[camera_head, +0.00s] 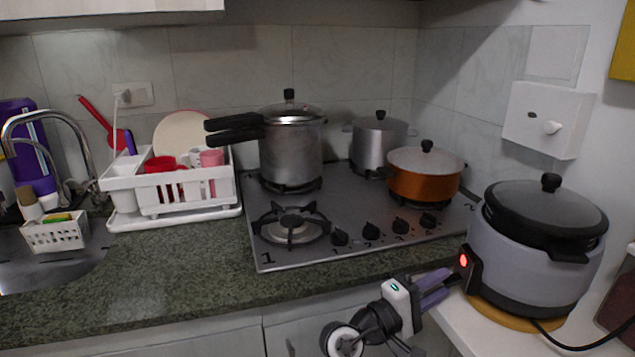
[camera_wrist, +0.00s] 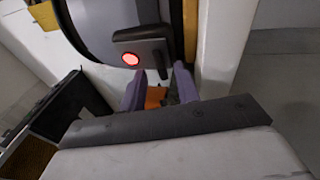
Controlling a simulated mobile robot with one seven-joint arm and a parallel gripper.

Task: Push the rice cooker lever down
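The rice cooker (camera_head: 530,250) is grey with a black lid and stands on a round wooden board at the right. Its black front panel (camera_head: 468,270) carries a lit red light. In the wrist view the panel (camera_wrist: 145,42) and the red light (camera_wrist: 130,59) show up close. My gripper (camera_head: 447,281) is just left of the panel, low on the cooker's front. In the wrist view my gripper (camera_wrist: 160,86) has its two purple fingers apart, with the panel's lower end by their tips. I cannot clearly make out the lever or tell whether the fingers touch it.
A white counter (camera_head: 485,331) bears the cooker, and a black cord (camera_head: 570,347) runs from it. The stove (camera_head: 345,225) with several pots lies to the left. A white wall box (camera_head: 545,120) hangs behind the cooker. A small orange patch (camera_wrist: 155,97) shows between my fingers.

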